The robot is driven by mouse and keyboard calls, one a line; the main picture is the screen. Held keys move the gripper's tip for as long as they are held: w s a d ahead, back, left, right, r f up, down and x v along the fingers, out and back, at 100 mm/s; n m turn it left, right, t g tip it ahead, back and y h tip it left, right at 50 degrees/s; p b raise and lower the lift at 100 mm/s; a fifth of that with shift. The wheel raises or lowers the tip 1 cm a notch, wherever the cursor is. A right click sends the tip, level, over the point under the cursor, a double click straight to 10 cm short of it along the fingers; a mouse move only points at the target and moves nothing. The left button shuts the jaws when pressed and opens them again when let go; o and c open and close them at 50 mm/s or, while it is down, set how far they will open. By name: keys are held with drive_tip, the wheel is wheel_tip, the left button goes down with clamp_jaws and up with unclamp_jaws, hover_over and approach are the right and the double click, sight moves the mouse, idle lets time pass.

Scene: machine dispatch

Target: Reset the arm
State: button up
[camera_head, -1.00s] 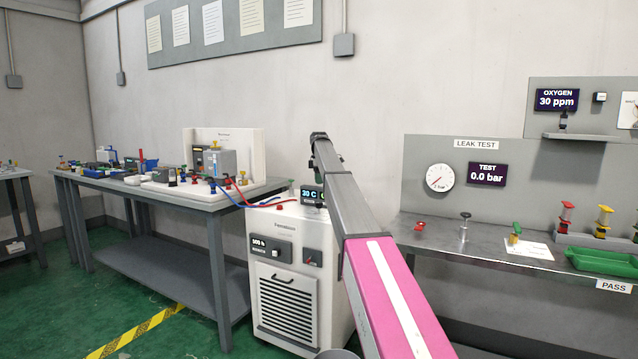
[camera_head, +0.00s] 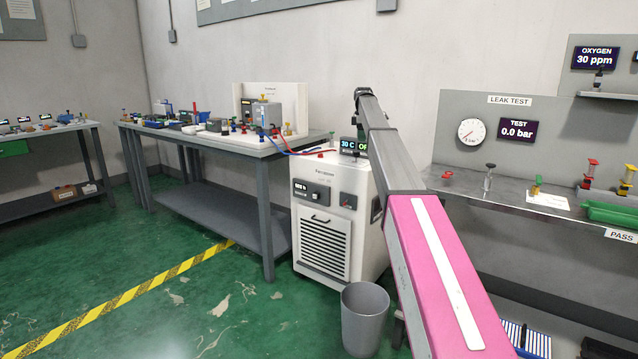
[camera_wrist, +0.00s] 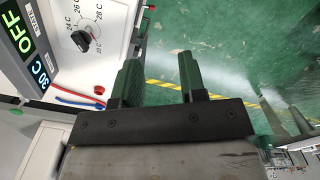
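My arm reaches up and away in the head view, with a pink and white link near and a grey link beyond it. My gripper is small and dark at the far end of the arm (camera_head: 362,93), and its fingers cannot be made out there. In the wrist view my gripper (camera_wrist: 160,75) shows two dark fingers standing apart with a clear gap. Nothing is held between them; green floor shows through the gap. The fingers touch nothing that I can see.
A white chiller (camera_head: 335,215) stands below the arm; its dial (camera_wrist: 84,34) and display show beside the gripper. A grey bin (camera_head: 364,318) stands before it. A bench (camera_head: 200,138) is left, the leak test bench (camera_head: 465,190) right. Green floor (camera_head: 130,255) is open at left.

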drive_tip(key=s+f+m, duration=0.8)
drive_tip(key=s+f, duration=1.9)
drive_tip(key=f, duration=0.4)
drive_tip(key=s+f+m, duration=0.3)
drive_tip(key=s+f, duration=0.2)
drive_tip(key=s, duration=0.5)
drive_tip(key=s+f+m, duration=0.3)
drive_tip(key=s+f, duration=0.2)
drive_tip(key=s, duration=0.5)
drive_tip(key=s+f+m, duration=0.3)
drive_tip(key=s+f, duration=0.2)
drive_tip(key=s, duration=0.5)
drive_tip(key=shift+s, duration=0.3)
